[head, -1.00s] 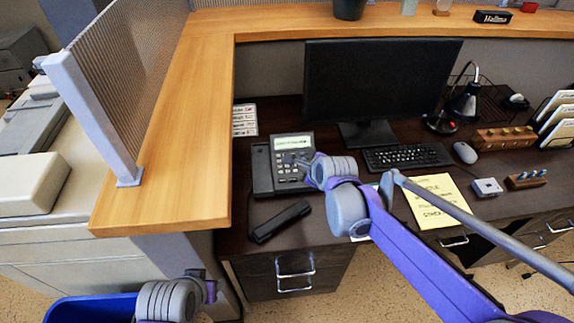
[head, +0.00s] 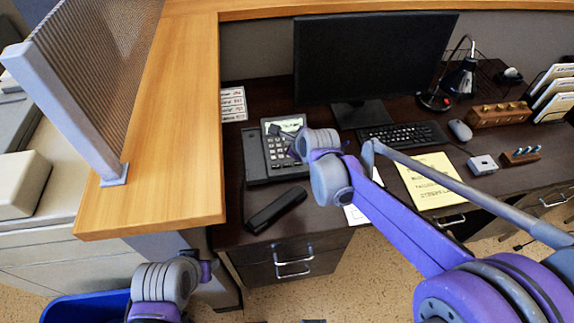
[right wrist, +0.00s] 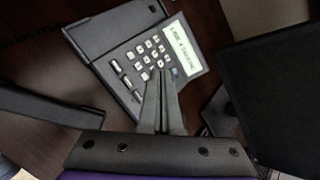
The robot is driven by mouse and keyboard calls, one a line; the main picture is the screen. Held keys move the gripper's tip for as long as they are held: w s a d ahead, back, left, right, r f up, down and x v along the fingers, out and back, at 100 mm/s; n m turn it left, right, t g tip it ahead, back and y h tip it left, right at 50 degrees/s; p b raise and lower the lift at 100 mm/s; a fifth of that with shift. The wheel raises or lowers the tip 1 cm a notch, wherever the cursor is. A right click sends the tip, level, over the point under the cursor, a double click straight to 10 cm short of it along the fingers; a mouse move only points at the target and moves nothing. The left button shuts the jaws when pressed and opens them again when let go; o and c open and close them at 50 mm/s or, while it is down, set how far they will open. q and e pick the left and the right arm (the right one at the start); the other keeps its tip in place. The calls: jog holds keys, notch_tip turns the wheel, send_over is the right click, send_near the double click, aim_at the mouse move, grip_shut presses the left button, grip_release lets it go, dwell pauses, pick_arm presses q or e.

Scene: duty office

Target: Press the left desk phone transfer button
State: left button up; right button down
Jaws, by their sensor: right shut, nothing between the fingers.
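The desk phone (head: 256,166) sits at the left end of the dark desk, with a lit screen and a keypad. Its dark handset (head: 276,209) lies off it on the desk, nearer the front edge. My right gripper (head: 276,131) is shut and empty, with its fingertips over the phone near the screen and upper keys. Contact cannot be told, and the fingers hide some keys. Key labels are unreadable. My left gripper (head: 207,270) is low, away from the phone; its jaws are unclear.
A monitor (head: 372,62) and keyboard (head: 403,134) stand right of the phone. A yellow note (head: 428,180) lies under my right arm. A label sheet (head: 233,104) lies behind the phone. The wooden counter (head: 180,130) borders the left. A blue bin (head: 85,308) is below.

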aim_at(287, 165)
notch_tip(287, 165, down, 7)
jog(key=b, duration=0.4)
jog(key=shift+b, duration=0.35)
jog(key=shift+f, duration=0.4)
dwell(1.2)
jog(key=shift+f+b, duration=0.4)
jog(key=shift+b, duration=0.05)
jog(key=shift+f, duration=0.4)
dwell(0.4)
dwell(0.3)
jog(key=shift+r+p, duration=0.4)
jog(key=shift+r, duration=0.4)
